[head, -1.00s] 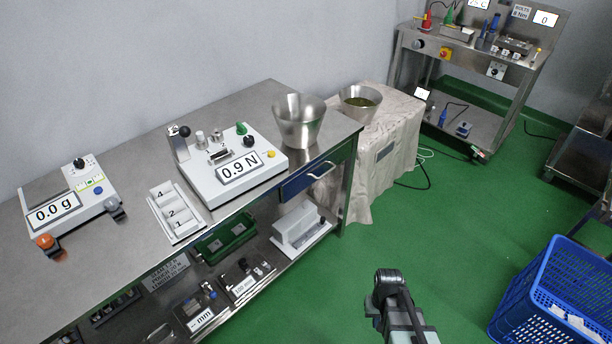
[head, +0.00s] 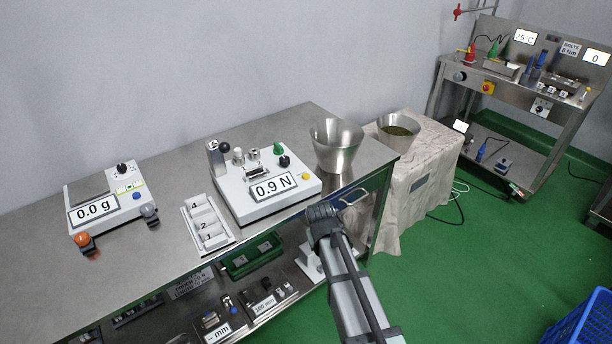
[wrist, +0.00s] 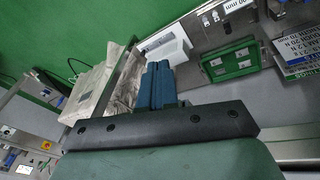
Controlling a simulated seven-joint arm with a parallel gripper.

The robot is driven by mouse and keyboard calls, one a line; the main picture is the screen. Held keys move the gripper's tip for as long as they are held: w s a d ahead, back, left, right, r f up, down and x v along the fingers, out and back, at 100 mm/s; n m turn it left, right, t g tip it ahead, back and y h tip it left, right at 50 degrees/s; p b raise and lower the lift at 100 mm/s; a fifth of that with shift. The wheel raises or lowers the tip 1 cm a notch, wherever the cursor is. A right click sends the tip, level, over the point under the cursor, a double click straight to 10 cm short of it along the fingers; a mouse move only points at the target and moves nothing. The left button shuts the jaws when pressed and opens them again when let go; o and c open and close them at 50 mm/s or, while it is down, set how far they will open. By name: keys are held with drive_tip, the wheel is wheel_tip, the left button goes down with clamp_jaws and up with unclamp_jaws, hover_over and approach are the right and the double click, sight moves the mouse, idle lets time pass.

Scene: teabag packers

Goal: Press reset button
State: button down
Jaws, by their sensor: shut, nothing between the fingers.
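In the head view, a white tester (head: 262,188) with a "0.9 N" display stands on the steel bench. It carries a yellow button (head: 305,176), a black knob (head: 285,161) and a green knob (head: 278,148). A white scale (head: 106,201) reading "0.0 g" stands at the left, with a small blue button (head: 137,196). No label readable here marks which one is the reset button. My gripper (wrist: 158,84) shows in the wrist view with its blue fingers shut together and empty. In the head view my arm reaches up to the bench's front edge, right of the tester; its fingertips cannot be made out.
A numbered white tray (head: 207,222) lies between scale and tester. A metal funnel-shaped bin (head: 337,146) stands right of the tester. A cloth-covered table (head: 420,178) holds a bowl (head: 398,130). The lower shelf holds a green box (head: 250,256). A blue crate (head: 585,325) is at lower right.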

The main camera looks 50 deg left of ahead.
drive_tip(key=s+a+r+t, duration=0.1)
drive_tip(key=s+a+r, duration=0.1)
drive_tip(key=a+r, duration=0.6)
wheel_tip(320, 180, up, 16)
drive_tip(key=r+m+t, duration=0.1)
drive_tip(key=t, duration=0.4)
hover_over(304, 176)
drive_tip(key=shift+f+m+y, duration=0.3)
drive_tip(key=shift+m, duration=0.1)
drive_tip(key=shift+f, duration=0.15)
drive_tip(key=shift+f, duration=4.25)
drive_tip(key=shift+f, duration=0.2)
